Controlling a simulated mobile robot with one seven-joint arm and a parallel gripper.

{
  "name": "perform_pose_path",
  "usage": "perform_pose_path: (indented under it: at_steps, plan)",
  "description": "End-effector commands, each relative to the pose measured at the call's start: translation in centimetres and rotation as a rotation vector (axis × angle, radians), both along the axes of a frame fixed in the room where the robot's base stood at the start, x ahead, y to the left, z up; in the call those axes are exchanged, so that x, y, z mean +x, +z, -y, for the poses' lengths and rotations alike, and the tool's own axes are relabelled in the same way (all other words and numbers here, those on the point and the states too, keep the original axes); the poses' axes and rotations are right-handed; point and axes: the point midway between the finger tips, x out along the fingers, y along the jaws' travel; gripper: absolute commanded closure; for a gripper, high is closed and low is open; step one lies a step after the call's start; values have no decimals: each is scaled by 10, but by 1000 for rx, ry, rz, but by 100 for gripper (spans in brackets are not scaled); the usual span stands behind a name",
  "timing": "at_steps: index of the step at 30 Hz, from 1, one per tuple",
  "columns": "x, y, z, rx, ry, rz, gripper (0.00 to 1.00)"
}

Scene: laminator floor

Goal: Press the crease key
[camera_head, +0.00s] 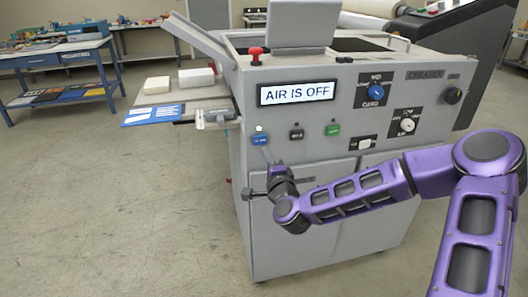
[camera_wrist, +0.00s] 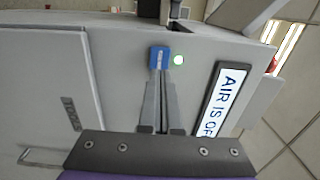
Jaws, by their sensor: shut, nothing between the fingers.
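The grey machine's front panel (camera_head: 290,100) carries a row of small keys. A blue key (camera_head: 260,139) is at the left, with a lit green lamp (camera_head: 259,128) above it. A black key (camera_head: 297,132) and a green key (camera_head: 333,129) follow to the right. The key labels are too small to read, so I cannot tell which is the crease key. My gripper (camera_head: 267,152) is shut and empty, its tips at the blue key. In the wrist view the fingertips (camera_wrist: 162,76) overlap the lower part of the blue key (camera_wrist: 160,55); I cannot tell whether they touch.
A display (camera_head: 296,90) reads "AIR IS OFF". A blue knob (camera_head: 376,92), a white knob (camera_head: 407,125), a black knob (camera_head: 453,95) and a white switch (camera_head: 365,143) are further right. A red button (camera_head: 256,55) is on top. A side tray (camera_head: 205,105) juts out left.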

Motion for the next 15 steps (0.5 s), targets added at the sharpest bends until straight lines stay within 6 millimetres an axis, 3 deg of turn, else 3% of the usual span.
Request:
perform_pose_path:
  at_steps: [6, 15]
  plan:
    - [-47, 0, 14, -1, 0, -2, 100]
    - [-73, 0, 22, 0, -1, -1, 100]
